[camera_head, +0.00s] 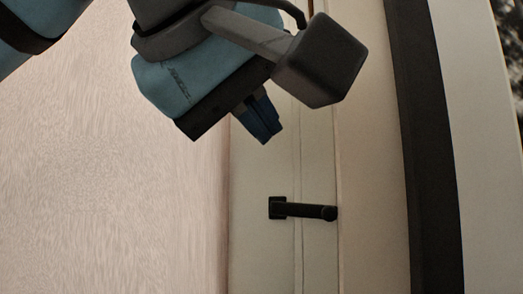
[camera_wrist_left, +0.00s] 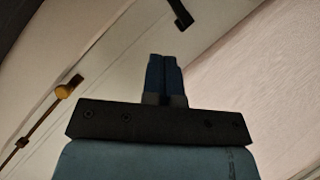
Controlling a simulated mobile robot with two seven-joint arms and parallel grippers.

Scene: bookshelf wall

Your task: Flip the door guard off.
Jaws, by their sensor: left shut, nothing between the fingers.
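The door guard (camera_head: 302,209) is a black bar with a square plate at its left end and a rounded knob at its right end. It lies nearly level across the seam between door and frame in the head view. My left gripper (camera_head: 266,132) is above it and a little to its left, apart from it, pointing down and right. Its blue fingers are together and empty. In the left wrist view the fingers (camera_wrist_left: 165,62) point up, and a dark piece (camera_wrist_left: 180,14), which looks like the door guard, is cut off at the top edge. My right gripper is out of view.
A pale wall or door surface fills the left of the head view. A dark vertical strip (camera_head: 432,150) runs down the right. In the left wrist view a brownish-yellow knob (camera_wrist_left: 64,91) with a thin bar (camera_wrist_left: 38,124) is at the left.

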